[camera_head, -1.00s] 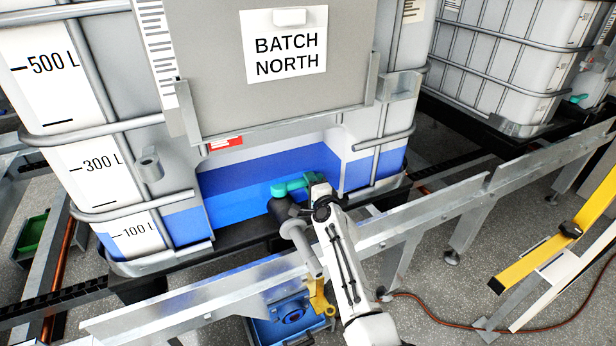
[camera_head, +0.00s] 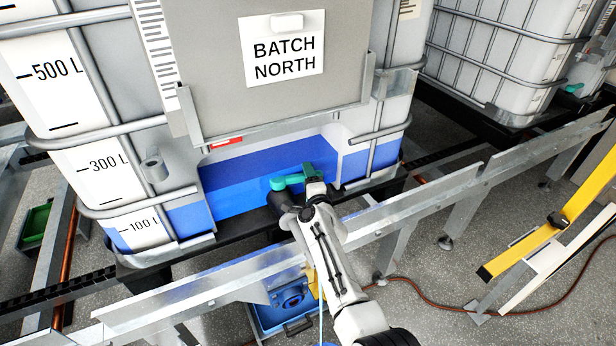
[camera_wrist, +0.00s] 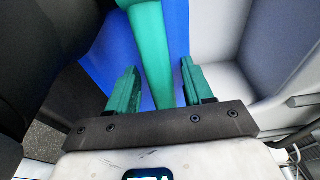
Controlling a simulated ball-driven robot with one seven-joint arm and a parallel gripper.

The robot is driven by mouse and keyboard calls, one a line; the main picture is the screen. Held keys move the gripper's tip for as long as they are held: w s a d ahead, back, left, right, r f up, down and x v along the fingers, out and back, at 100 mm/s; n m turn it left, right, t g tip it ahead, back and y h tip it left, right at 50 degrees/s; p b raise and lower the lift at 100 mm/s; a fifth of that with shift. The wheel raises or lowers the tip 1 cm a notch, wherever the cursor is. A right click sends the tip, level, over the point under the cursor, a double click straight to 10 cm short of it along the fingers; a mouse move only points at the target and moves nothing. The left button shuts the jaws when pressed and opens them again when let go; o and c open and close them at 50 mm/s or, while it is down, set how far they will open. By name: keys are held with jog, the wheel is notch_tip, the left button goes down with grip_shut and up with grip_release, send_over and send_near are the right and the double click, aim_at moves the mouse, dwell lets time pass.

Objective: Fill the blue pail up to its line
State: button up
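The tank marked BATCH NORTH (camera_head: 283,47) holds blue liquid (camera_head: 250,178) and has a teal valve handle (camera_head: 293,180) at its lower front. My gripper (camera_head: 311,189) is at the right end of this handle. In the wrist view the two teal fingers of my gripper (camera_wrist: 158,68) stand apart. The teal handle (camera_wrist: 150,35) runs between them, with gaps showing on both sides. A blue container (camera_head: 265,317), apparently the pail, is on the floor below the outlet, partly hidden by the rail and my arm. Its line and fill level cannot be made out.
A metal rail (camera_head: 400,213) crosses in front of the tank, below my arm. A second tank (camera_head: 505,55) stands at the back right. A yellow post (camera_head: 545,235) and an orange hose (camera_head: 430,305) are at the right. A green bin (camera_head: 37,222) is at the far left.

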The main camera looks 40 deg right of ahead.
jog(key=shift+a+r, duration=0.1)
jog(key=shift+s+a+p, duration=0.15)
jog(key=shift+s+p, duration=0.15)
jog(key=p+v, duration=0.6)
jog(key=v, duration=0.4)
